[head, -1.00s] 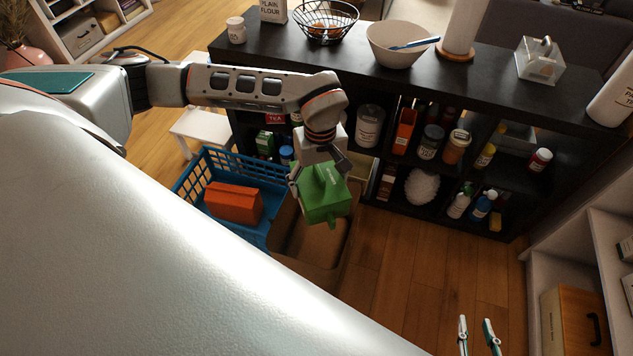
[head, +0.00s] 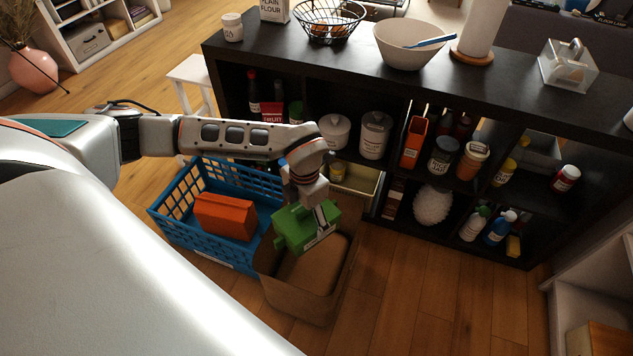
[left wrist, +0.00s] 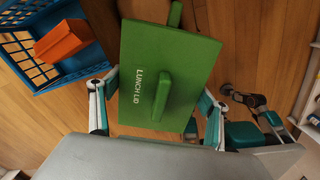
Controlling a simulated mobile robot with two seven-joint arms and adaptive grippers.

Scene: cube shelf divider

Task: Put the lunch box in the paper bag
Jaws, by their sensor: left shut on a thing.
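The green lunch box (head: 294,232) is held by my left gripper (head: 308,212). In the left wrist view the lunch box (left wrist: 195,60) shows a flat green top with a handle bar and white lettering that seems to read "LUNCH LID". The fingers of my left gripper (left wrist: 155,108) are on either side of it. The brown paper bag (head: 292,298) stands open-topped on the floor. In the head view the lunch box overlaps the bag's far left rim; how high it is above the opening is hard to tell.
A blue crate (head: 205,244) with an orange box (head: 225,216) in it stands left of the bag. A black shelf (head: 385,185) with jars and bottles stands behind. Wooden floor (head: 430,290) is clear to the bag's right.

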